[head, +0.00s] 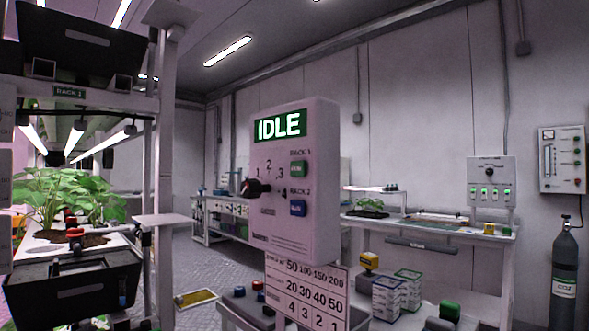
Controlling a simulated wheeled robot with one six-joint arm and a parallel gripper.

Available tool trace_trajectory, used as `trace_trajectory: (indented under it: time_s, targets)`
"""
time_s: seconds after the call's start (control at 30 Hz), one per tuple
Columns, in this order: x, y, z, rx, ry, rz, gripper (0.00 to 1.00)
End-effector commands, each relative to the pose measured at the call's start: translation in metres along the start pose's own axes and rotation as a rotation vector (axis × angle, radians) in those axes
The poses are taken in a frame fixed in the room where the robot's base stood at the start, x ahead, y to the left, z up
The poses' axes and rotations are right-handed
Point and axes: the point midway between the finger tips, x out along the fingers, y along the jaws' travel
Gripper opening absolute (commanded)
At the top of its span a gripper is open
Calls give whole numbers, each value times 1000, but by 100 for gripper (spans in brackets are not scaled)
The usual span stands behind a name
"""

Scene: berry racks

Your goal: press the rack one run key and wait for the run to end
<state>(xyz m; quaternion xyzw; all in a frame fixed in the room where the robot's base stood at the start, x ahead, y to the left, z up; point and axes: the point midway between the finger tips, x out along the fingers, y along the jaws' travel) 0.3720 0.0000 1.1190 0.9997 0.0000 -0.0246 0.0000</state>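A pale control box (320,200) stands in the middle of the view. Its green display (279,125) reads IDLE. Under the small RACK 1 label is a green key (298,169). Under the RACK 2 label is a blue key (298,208). A black dial knob (255,188) sits left of the keys, with numbers 1 to 4 around it; its setting is hard to read. Nothing touches the keys. My gripper does not show in this view.
A number chart (308,295) hangs below the box. A plant rack (165,170) with black bins fills the left side. A bench (480,229) and a gas cylinder (565,265) stand at the right. Open floor (205,262) shows between rack and box.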

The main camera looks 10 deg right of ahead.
Motion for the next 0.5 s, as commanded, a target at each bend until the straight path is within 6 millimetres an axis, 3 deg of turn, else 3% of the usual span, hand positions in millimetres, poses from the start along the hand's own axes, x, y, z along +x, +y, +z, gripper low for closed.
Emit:
trace_trajectory:
  time_s: [0.03, 0.2, 0.5]
  targets:
    - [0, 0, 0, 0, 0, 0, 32]
    - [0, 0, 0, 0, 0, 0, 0]
    - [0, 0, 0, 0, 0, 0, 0]
